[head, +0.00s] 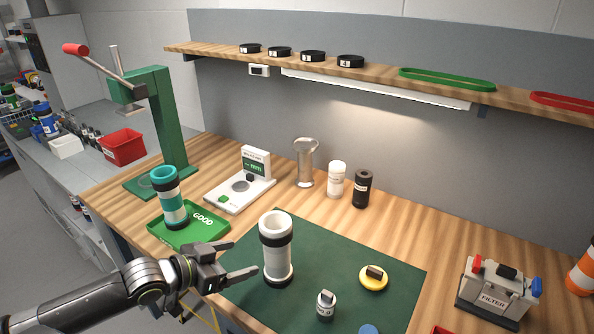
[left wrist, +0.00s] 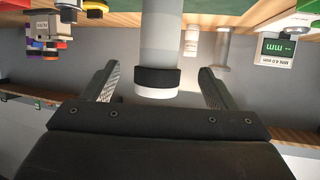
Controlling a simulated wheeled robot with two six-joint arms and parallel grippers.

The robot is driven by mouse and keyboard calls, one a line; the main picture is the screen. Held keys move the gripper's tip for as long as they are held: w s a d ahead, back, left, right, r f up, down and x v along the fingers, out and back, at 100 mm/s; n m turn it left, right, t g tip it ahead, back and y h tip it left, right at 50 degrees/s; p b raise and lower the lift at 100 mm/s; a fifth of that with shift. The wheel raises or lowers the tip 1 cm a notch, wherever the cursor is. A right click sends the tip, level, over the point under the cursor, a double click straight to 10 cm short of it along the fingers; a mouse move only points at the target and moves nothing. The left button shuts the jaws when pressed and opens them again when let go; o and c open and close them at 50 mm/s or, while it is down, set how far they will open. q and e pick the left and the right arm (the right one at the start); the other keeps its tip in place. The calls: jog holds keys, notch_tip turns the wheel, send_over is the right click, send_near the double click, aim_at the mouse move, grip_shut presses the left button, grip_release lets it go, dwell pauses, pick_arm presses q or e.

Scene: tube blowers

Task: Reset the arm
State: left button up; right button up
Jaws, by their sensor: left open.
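My left gripper (head: 242,264) is open and empty in the head view. It points right, just left of a white tube with black bands (head: 275,252) that stands upright on the dark green mat (head: 240,301). In the left wrist view my fingers (left wrist: 157,72) are spread wide. The pale tube with a black band (left wrist: 160,45) appears ahead, in line with the gap between them. The picture does not show contact. My right gripper is not in view.
A teal-banded tube (head: 172,203) stands on the green GOOD tray (head: 216,234) behind my left gripper. A green lever press (head: 168,125), a white gauge (head: 238,196), a yellow disc (head: 373,278), a small white weight (head: 326,305) and a FILTER box (head: 493,294) stand around.

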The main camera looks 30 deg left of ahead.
pick_arm(q)
jog(key=s+d+f+n+g+y, duration=0.2)
jog(key=s+d+f+g+y, duration=0.15)
jog(key=s+f, duration=0.5)
jog(key=s+d+f+n+g+y, duration=0.25)
jog(key=s+f+g, duration=0.25)
jog(key=s, duration=0.6)
notch_tip(320, 180, down, 27)
jog(key=a+g, duration=0.1)
jog(key=g, duration=0.1)
jog(key=s+d+f+g, duration=0.1)
jog(key=s+f, duration=1.3)
jog(key=s, duration=0.1)
jog(key=shift+h+b, duration=0.3)
jog(key=shift+b, duration=0.1)
